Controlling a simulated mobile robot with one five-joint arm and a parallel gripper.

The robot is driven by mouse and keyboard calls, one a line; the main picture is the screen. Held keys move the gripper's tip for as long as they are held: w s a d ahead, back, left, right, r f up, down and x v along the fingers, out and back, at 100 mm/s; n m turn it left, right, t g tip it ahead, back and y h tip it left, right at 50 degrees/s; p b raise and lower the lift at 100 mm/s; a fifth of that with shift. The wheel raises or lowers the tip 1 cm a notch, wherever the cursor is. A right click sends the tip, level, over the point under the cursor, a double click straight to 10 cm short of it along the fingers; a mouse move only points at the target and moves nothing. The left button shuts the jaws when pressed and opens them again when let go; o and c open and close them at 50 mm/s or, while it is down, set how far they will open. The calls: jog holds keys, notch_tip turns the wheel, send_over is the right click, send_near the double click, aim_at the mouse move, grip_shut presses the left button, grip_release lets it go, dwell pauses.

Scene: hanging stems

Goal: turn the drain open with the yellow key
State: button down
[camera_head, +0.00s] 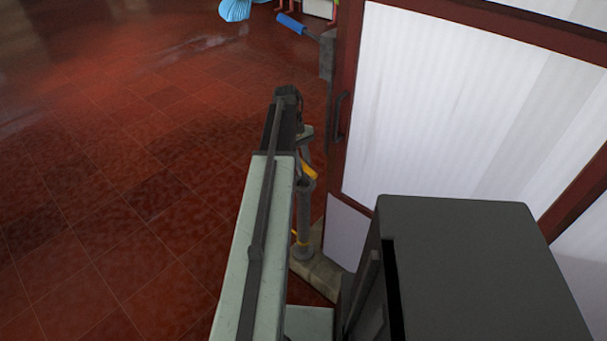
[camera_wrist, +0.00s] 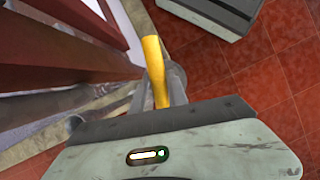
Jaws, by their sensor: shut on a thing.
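The yellow key (camera_head: 310,171) shows in the head view as a short yellow bar at the top of a grey upright pipe (camera_head: 304,215), just beyond my arm. In the wrist view the yellow key (camera_wrist: 154,68) is a curved bar beside the grey pipe (camera_wrist: 177,84), its lower end running behind the dark edge of my gripper's housing. My gripper (camera_head: 306,140) is at the key and shut on it; the fingertips are mostly hidden in both views. A smaller yellow part (camera_head: 294,235) shows lower on the pipe. The drain's opening is not visible.
A dark red framed door with white panels (camera_head: 440,110) stands close on the right. A pale stone ledge (camera_head: 318,272) lies at the pipe's foot. A blue-handled thing (camera_head: 290,23) is at the back. The red tiled floor (camera_head: 110,150) is clear on the left.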

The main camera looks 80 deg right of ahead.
jog(key=c, duration=0.8)
grip_release()
jog(key=shift+c, duration=0.2)
notch_tip(320, 180, up, 9)
jog(key=p, duration=0.8)
jog(key=shift+f+p, duration=0.15)
jog(key=shift+p, duration=0.2)
jog(key=shift+f, duration=0.1)
